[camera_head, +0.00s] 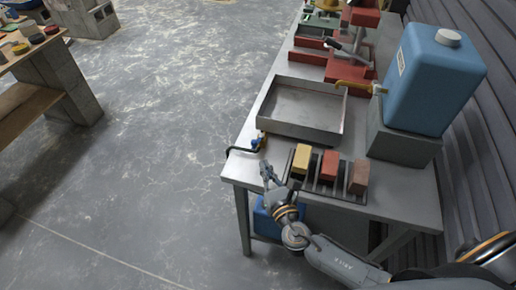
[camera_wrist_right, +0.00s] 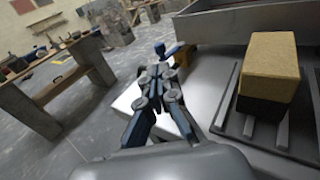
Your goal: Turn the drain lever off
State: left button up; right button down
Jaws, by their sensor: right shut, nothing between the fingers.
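The drain lever (camera_head: 255,144) is a small blue handle on a brass valve (camera_head: 263,137) at the near left corner of the metal tray, by the table's left edge. A dark bent pipe (camera_head: 240,150) runs from it over the edge. In the right wrist view the blue lever (camera_wrist_right: 173,49) shows just beyond the fingertips, in front of the brass valve body (camera_wrist_right: 182,58). My right gripper (camera_head: 267,170) is shut and empty, a little nearer than the lever. It also shows in the wrist view (camera_wrist_right: 157,76). Contact with the lever cannot be told. My left gripper is out of view.
The shallow tray (camera_head: 299,130) lies behind the valve. A dark rack (camera_head: 325,192) with yellow, red and brown blocks stands to the right of my right gripper. A blue tank (camera_head: 432,85) stands at the back right. A blue tub (camera_head: 266,222) is under the table. The floor at left is clear.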

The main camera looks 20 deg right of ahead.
aim_at(255, 145)
jog(key=w, duration=0.5)
jog(key=w+p, duration=0.1)
jog(key=w, duration=0.1)
jog(key=shift+w+f, duration=0.2)
jog(key=shift+f, duration=0.05)
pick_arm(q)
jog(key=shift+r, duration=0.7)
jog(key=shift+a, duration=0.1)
pick_arm(e)
jog(key=shift+h, duration=0.4)
